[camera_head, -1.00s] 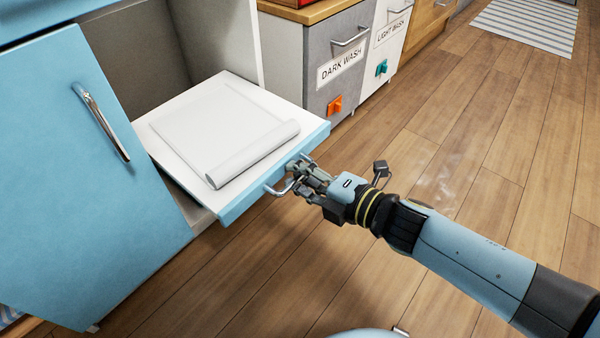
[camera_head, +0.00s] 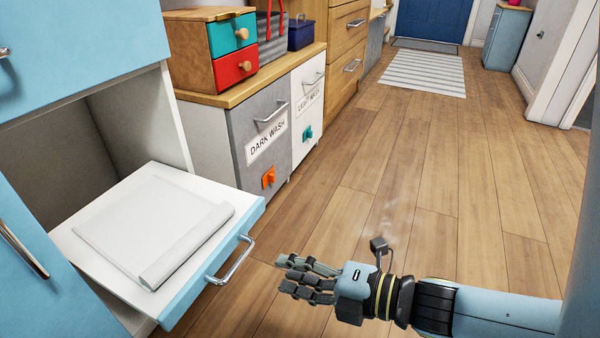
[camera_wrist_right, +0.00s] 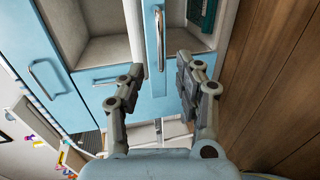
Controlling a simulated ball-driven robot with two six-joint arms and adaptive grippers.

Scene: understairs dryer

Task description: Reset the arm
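My right gripper (camera_head: 292,277) is off the silver handle (camera_head: 232,262) of the pulled-out blue-fronted shelf (camera_head: 184,300). It stands to the right of the handle with a gap of floor between them. In the right wrist view its two fingers (camera_wrist_right: 157,85) are spread apart with nothing between them, and the handle (camera_wrist_right: 159,38) shows beyond the fingertips. A white folded sheet with a rolled edge (camera_head: 140,225) lies on the shelf. My left gripper is not in view.
A blue door with a handle (camera_head: 20,245) is at the left. Grey DARK WASH (camera_head: 262,130) and white LIGHT WASH (camera_head: 309,95) fronts stand behind, under a counter with small drawers (camera_head: 215,50). A striped rug (camera_head: 425,72) lies farther back. The wooden floor at right is clear.

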